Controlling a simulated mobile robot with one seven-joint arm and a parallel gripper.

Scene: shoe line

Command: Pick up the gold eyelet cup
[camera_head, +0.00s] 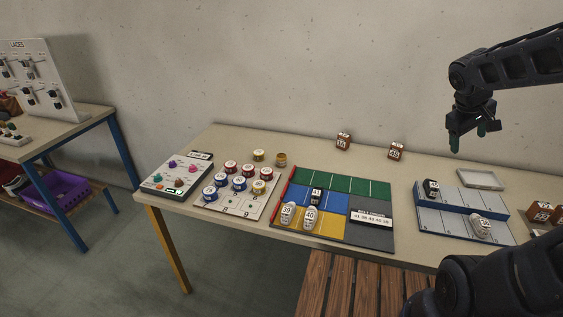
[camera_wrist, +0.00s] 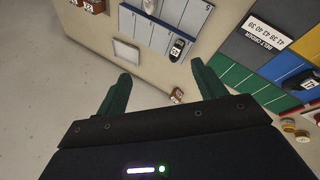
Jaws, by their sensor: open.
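Two gold-toned cups stand on the table behind the cup board: a darker gold cup (camera_head: 281,159) and a paler yellow-gold cup (camera_head: 258,155) to its left. I cannot tell for sure which is the gold eyelet cup. Two small gold-toned round cups also show at the right edge of the wrist view, one (camera_wrist: 288,124) beside the other (camera_wrist: 302,136). My gripper (camera_head: 468,141) is raised above the right part of the table, far to the right of the cups. Its green fingers (camera_wrist: 161,73) are apart with nothing between them.
A board (camera_head: 212,203) holds several red, blue and yellow cups in front of the gold ones. A panel with coloured knobs (camera_head: 168,186) lies left. A green, blue and yellow mat (camera_head: 340,186) carries shoes. Brown boxes (camera_head: 343,141) stand behind; a grey rack (camera_head: 455,197) is right.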

